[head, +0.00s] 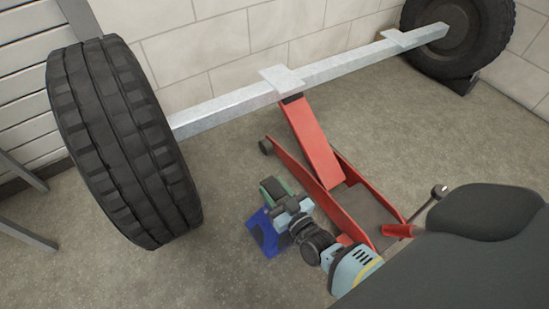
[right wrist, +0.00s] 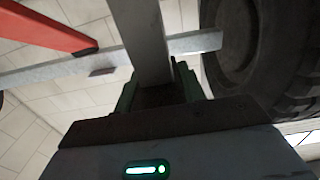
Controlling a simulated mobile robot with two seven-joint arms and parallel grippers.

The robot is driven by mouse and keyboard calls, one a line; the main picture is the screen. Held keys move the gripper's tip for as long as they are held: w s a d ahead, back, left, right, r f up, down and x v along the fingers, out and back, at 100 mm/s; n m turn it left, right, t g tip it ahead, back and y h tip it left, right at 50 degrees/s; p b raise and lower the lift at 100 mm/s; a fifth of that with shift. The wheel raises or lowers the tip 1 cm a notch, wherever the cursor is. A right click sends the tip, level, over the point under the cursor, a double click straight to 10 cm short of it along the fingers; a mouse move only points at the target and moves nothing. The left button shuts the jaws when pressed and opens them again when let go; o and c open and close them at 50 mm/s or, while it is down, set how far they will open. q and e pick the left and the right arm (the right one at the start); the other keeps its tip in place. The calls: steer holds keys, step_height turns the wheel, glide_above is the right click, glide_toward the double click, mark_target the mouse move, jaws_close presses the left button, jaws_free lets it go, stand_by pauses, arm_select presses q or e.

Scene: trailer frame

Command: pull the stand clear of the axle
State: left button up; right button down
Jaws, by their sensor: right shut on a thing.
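The axle (head: 330,68) is a long pale metal beam between two wheels, with a flat pad (head: 282,78) near its middle. The stand's blue base (head: 265,238) is on the floor on the near side of the axle, left of the jack. My right gripper (head: 275,193) hides most of the stand above this base. In the right wrist view, which looks upside down, the green fingers of my right gripper (right wrist: 158,92) are shut on the stand's grey post (right wrist: 140,40). The axle (right wrist: 55,72) passes behind the post there; I see no contact between them. My left gripper is out of view.
A red floor jack (head: 312,145) reaches up to the axle just right of the stand. A big tyre (head: 120,145) stands left, another (head: 460,35) at the far right against a dark chock (head: 460,85). Bare floor lies between the left tyre and the stand. A block wall stands behind.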

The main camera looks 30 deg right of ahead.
steer(key=c, duration=0.8)
jaws_free()
steer(key=shift+o, duration=0.2)
steer(key=s+p, duration=0.2)
steer(key=s, duration=0.6)
steer(key=shift+p, duration=0.3)
steer(key=shift+d, duration=0.1)
steer(key=shift+w, duration=0.1)
